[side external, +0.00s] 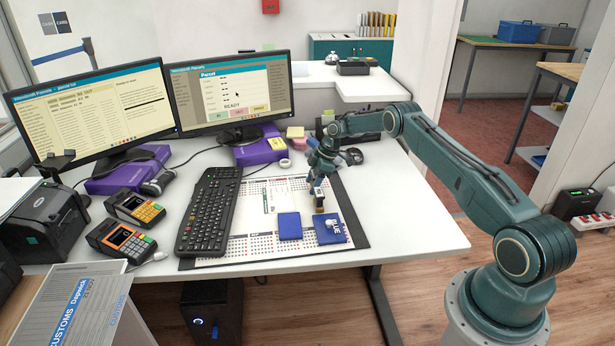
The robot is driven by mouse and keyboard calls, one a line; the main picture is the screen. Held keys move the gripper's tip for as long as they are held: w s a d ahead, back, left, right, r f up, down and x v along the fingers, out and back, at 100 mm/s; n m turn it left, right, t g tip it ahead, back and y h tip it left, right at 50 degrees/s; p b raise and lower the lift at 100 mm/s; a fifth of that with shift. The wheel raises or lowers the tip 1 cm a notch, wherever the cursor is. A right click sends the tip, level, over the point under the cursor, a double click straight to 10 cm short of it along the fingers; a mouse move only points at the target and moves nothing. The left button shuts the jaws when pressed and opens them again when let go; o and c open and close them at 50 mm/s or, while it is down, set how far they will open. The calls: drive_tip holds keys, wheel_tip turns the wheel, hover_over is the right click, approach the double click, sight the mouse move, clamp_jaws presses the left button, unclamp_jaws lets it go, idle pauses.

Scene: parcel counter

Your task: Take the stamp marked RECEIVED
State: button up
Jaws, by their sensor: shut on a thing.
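My gripper (318,190) points down over the printed desk mat, just above and behind two blue pads. It is shut on a small stamp (319,205), of which a tan part shows below the fingers. Its marking cannot be read, and I cannot tell whether it touches the mat. One blue pad (290,227) lies to the left of the stamp. The other blue pad (329,236) lies nearer the mat's right edge, with a small whitish object (331,224) and light lettering on it.
Two card terminals (122,243) and two monitors (228,95) stand further left and behind. Sticky notes (295,133) and dark desk items (352,156) lie behind my gripper. The desk's front right corner is clear.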

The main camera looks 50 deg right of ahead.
sight(313, 174)
wheel_tip(313, 174, up, 19)
drive_tip(key=shift+f, duration=0.15)
idle(0.4)
idle(0.4)
